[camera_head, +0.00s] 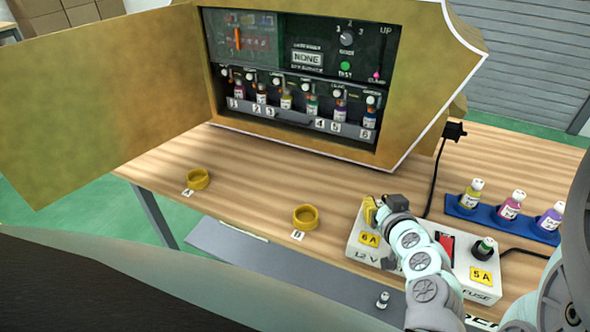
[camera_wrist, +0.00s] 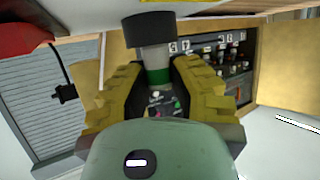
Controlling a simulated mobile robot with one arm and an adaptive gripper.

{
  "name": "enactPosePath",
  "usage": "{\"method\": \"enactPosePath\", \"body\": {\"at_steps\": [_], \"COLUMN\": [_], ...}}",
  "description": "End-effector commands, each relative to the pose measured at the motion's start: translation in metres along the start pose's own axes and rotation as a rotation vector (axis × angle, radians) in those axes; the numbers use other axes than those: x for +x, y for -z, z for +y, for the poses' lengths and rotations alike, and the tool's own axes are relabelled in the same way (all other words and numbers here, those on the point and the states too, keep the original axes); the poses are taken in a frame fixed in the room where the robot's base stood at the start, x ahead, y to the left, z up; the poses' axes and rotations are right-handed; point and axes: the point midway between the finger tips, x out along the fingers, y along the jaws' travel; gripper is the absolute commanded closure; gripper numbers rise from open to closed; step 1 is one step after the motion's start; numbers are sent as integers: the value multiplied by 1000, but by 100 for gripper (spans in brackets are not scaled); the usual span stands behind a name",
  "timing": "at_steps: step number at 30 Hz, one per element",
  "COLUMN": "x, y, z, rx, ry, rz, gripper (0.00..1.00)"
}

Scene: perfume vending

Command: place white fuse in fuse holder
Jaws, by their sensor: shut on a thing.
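My gripper (camera_wrist: 158,80) has yellow fingers shut on a pale grey-white fuse (camera_wrist: 156,60) with a green band. A dark cylinder (camera_wrist: 150,28) meets the end of this fuse nearest the box; I cannot tell whether it is the holder or part of the fuse. In the head view my gripper (camera_head: 371,210) is at the 6 A end of the white fuse box (camera_head: 358,250), and its fingers and wrist hide the held fuse and that holder. Another fuse (camera_head: 485,245), with a green band, stands in the 5 A holder. A small pale piece (camera_head: 383,300) is on the grey ledge below.
A red switch (camera_head: 446,244) is mid-box, right of my arm. A blue rack (camera_head: 500,217) with three bottles stands at the right.

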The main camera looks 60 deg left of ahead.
Motion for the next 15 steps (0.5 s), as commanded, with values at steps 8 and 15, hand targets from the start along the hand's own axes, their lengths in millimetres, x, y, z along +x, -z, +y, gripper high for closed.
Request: {"method": "enactPosePath", "body": {"at_steps": [8, 15], "x": [0, 1], "y": [-8, -10], "z": [-4, -4], "rx": [-2, 0], "ry": [3, 2], "rz": [1, 1], "gripper": [100, 74]}}
